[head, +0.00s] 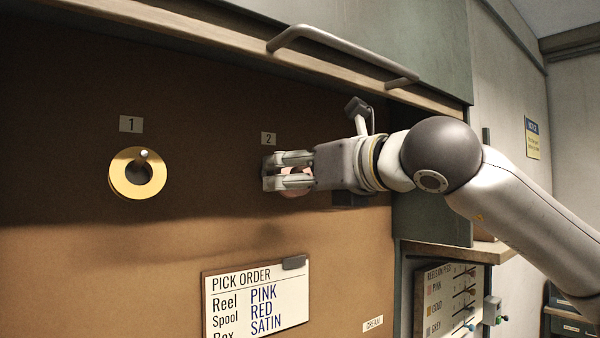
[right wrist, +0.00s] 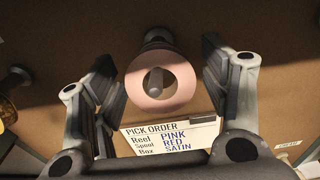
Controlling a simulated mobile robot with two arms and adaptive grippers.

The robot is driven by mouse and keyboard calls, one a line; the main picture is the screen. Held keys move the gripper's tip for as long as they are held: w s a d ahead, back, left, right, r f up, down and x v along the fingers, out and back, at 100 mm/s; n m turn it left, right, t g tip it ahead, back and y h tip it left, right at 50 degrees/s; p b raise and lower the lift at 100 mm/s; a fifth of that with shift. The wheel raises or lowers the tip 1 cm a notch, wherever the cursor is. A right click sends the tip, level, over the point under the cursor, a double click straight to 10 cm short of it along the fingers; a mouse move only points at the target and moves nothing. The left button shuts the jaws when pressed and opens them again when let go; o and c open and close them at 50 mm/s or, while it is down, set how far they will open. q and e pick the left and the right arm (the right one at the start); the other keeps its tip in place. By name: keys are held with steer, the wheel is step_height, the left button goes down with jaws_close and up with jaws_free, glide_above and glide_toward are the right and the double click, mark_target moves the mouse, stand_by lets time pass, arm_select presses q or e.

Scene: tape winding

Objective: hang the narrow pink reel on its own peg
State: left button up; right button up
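The pink reel (right wrist: 176,96) is around a peg at the place labelled 2 (head: 268,139). In the head view only a bit of the reel (head: 297,170) shows between the fingers. My right gripper (head: 288,172) is in front of the board at this peg. In the right wrist view, its fingers (right wrist: 162,88) are spread on both sides of the reel, with gaps between them and it. My left gripper is not in view.
A gold reel (head: 122,186) hangs on peg 1 to the left. A pick order card (head: 240,318) is below on the brown board (head: 60,285). A shelf edge with a handle (head: 340,55) runs above my right arm. A reel peg chart (head: 434,300) is at lower right.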

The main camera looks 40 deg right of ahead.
steer(key=shift+s, duration=0.1)
steer(key=c, duration=0.7)
steer(key=shift+r, duration=0.1)
steer(key=shift+r, duration=0.35)
steer(key=s+a+r+b, duration=0.1)
steer(key=s+r, duration=0.1)
steer(key=s, duration=0.7)
steer(key=shift+s+b, duration=0.15)
steer(key=shift+b, duration=0.2)
